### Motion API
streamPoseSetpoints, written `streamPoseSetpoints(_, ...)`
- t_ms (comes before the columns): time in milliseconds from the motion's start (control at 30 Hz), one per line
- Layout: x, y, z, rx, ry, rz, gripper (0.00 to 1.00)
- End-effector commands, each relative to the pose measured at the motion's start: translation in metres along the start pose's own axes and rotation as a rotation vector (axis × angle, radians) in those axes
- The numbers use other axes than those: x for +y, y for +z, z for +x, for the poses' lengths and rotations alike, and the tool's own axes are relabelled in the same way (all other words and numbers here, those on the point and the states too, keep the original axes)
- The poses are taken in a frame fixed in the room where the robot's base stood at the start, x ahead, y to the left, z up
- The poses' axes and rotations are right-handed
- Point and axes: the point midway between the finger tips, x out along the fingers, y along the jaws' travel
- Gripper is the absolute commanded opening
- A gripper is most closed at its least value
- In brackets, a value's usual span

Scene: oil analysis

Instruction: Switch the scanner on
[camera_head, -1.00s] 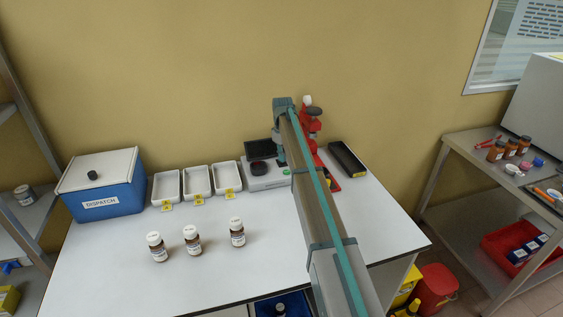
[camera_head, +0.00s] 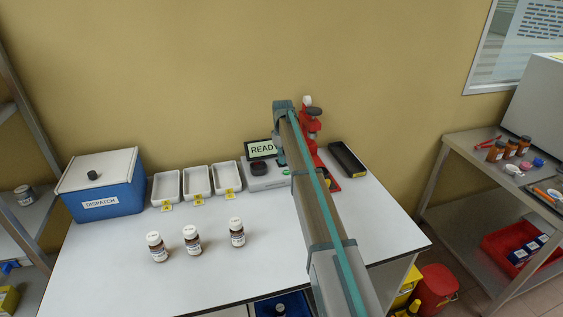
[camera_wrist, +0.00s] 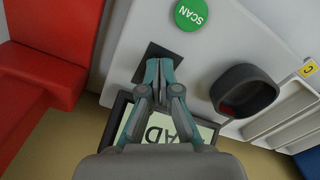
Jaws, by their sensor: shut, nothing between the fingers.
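The scanner (camera_head: 256,183) is a pale grey unit at the back of the white table. Its screen (camera_head: 262,149) is lit and shows "READ", the rest cut off by my arm. In the wrist view the scanner shows a green SCAN button (camera_wrist: 191,14), a dark round well (camera_wrist: 245,91) and a dark square patch (camera_wrist: 146,58). My gripper (camera_wrist: 158,66) is shut and empty, its fingertips at the dark patch. I cannot tell whether they touch it. The lit screen (camera_wrist: 157,127) lies partly behind the fingers.
Three white trays (camera_head: 197,183) and a blue DISPATCH box (camera_head: 107,196) stand left of the scanner. Three capped bottles (camera_head: 192,240) stand in front. A red device (camera_head: 309,122) and a black case (camera_head: 347,160) are to the right. The table's front left is clear.

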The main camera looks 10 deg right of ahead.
Motion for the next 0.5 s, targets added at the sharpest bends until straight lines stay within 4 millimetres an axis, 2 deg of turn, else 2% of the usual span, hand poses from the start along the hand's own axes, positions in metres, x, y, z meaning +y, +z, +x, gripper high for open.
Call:
streamPoseSetpoints(167,-0.001,0.001,-0.002,-0.003,-0.002,0.000,0.00)
streamPoseSetpoints(500,0.000,0.001,-0.027,-0.002,-0.002,0.000,0.00)
